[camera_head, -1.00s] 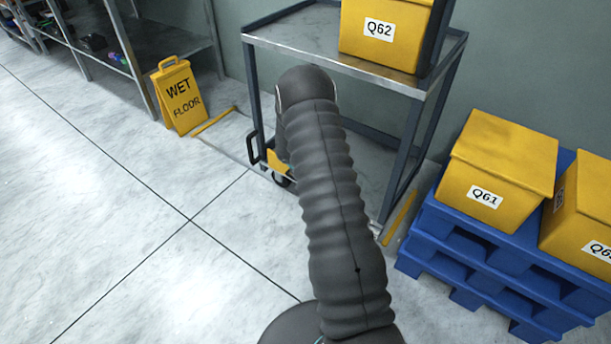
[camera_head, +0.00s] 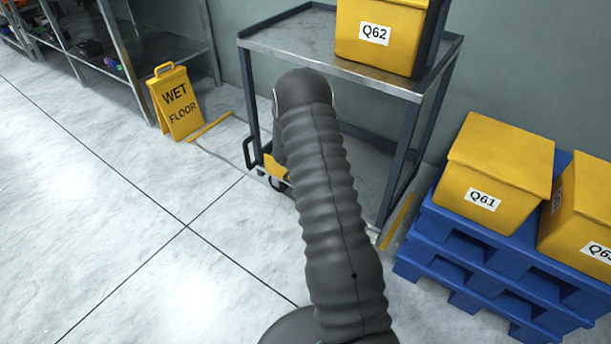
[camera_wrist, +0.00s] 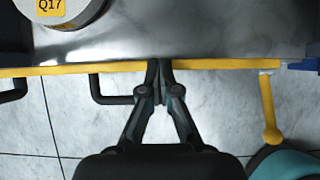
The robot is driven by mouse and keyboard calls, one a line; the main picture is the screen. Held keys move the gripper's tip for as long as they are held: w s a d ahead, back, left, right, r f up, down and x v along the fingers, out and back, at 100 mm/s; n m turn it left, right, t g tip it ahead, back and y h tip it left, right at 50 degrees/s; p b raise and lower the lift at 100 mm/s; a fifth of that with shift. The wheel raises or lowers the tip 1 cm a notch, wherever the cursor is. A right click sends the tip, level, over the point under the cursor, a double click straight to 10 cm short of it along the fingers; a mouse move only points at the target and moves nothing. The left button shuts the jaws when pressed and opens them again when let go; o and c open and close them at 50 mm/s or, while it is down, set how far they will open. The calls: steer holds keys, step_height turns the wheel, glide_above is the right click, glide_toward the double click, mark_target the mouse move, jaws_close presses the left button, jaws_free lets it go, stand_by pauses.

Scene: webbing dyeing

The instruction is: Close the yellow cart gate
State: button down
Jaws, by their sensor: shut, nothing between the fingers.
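In the wrist view a yellow bar (camera_wrist: 225,64), which looks like the gate, runs across the edge of the grey metal cart deck. My gripper (camera_wrist: 158,66) is shut and empty, with its fingertips at the bar; I cannot tell whether they touch. A black handle (camera_wrist: 110,99) sits just left of the fingers. A yellow arm with a rounded end (camera_wrist: 268,108) hangs from the bar's right end. In the head view the cart (camera_head: 285,35) stands by the wall, and a yellow part (camera_head: 275,167) shows low on its left side. My arm hides the gripper and much of the cart there.
A white container labelled Q17 (camera_wrist: 62,16) sits on the deck. A yellow box Q62 (camera_head: 382,55) is on the cart top. Boxes such as Q61 (camera_head: 487,185) rest on blue pallets (camera_head: 455,235) at right. A wet floor sign (camera_head: 176,102) stands left. Floor at left is clear.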

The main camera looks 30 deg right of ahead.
steer(key=a, duration=0.1)
steer(key=s+b, duration=0.1)
steer(key=a, duration=0.1)
steer(key=shift+s+a+f+b, duration=0.3)
steer(key=shift+a, duration=0.05)
step_height(320, 180, up, 2)
steer(key=shift+w+a+r+p, duration=0.15)
steer(key=shift+r+p, duration=0.1)
steer(key=shift+p, duration=0.3)
step_height(320, 180, up, 8)
steer(key=w+d+p, duration=0.1)
steer(key=d, duration=0.1)
steer(key=shift+d+f+p, duration=0.2)
steer(key=shift+d+p, duration=0.1)
steer(key=shift+p, duration=0.1)
steer(key=shift+w, duration=0.1)
